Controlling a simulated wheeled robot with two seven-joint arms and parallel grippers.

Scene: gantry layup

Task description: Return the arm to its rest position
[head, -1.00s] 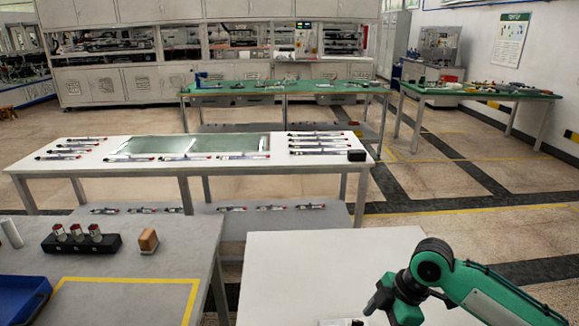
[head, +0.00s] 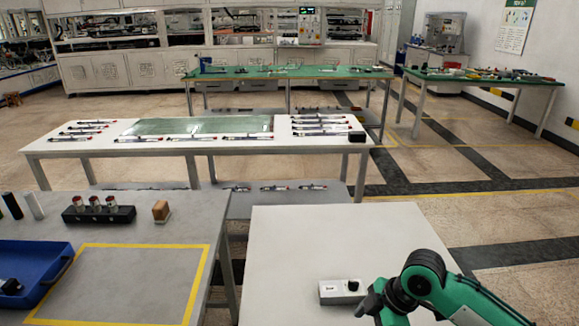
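My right arm, green and black, comes in from the lower right, and its bent black joint is over the front right corner of the near white table (head: 290,235). My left arm and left gripper are not in view.
Behind stands a long white table (head: 290,150) with several pen-like tools. The floor at right is clear.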

